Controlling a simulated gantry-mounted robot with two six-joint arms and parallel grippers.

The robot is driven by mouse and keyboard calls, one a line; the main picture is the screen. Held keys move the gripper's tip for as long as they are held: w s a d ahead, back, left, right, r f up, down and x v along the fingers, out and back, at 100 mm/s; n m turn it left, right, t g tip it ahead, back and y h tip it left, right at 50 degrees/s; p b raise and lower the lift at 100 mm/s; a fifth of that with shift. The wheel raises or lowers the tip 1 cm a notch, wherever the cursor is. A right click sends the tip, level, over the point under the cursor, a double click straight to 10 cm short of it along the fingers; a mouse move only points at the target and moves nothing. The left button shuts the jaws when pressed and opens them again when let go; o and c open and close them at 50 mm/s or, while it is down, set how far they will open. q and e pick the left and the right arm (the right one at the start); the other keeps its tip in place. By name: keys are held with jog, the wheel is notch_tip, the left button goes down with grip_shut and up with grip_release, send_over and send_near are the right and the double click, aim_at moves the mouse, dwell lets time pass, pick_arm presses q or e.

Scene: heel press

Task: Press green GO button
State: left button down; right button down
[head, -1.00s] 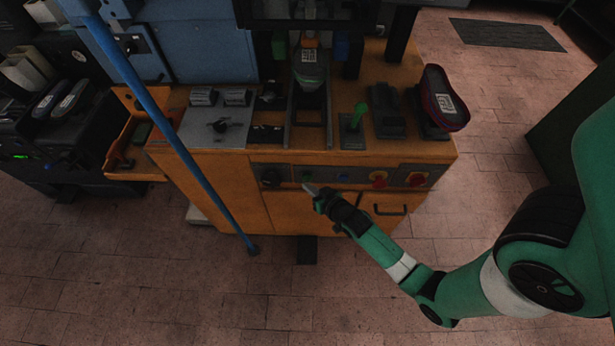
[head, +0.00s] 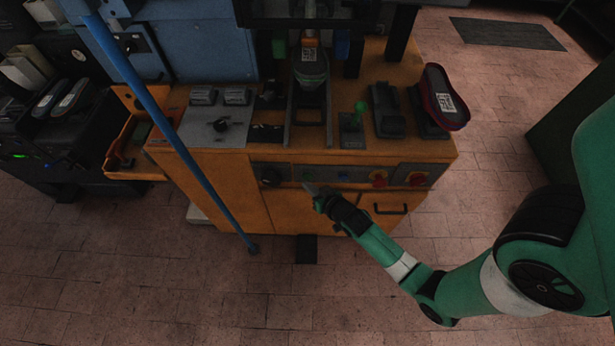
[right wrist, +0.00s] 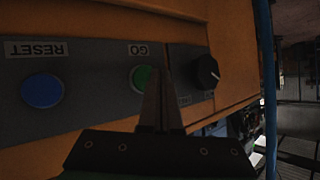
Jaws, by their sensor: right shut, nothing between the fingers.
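The green GO button (right wrist: 141,77) sits on the dark control panel in the right wrist view, under an upside-down "GO" label (right wrist: 138,50). My right gripper (right wrist: 158,75) is shut and empty. Its fingertips overlap the right part of the button and hide it there. Whether they touch it I cannot tell. In the head view my right gripper (head: 306,187) reaches in from the lower right to the front panel of the orange press. The button is hard to make out there. My left gripper is not in view.
A blue RESET button (right wrist: 42,90) is left of GO in the right wrist view, and a black knob (right wrist: 207,72) is right of it. Red knobs (head: 378,179) are farther right on the panel. A blue pole (head: 190,160) stands left of my gripper.

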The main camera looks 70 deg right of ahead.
dwell(0.8)
jog(key=shift+w+d, duration=0.15)
jog(key=shift+d, duration=0.25)
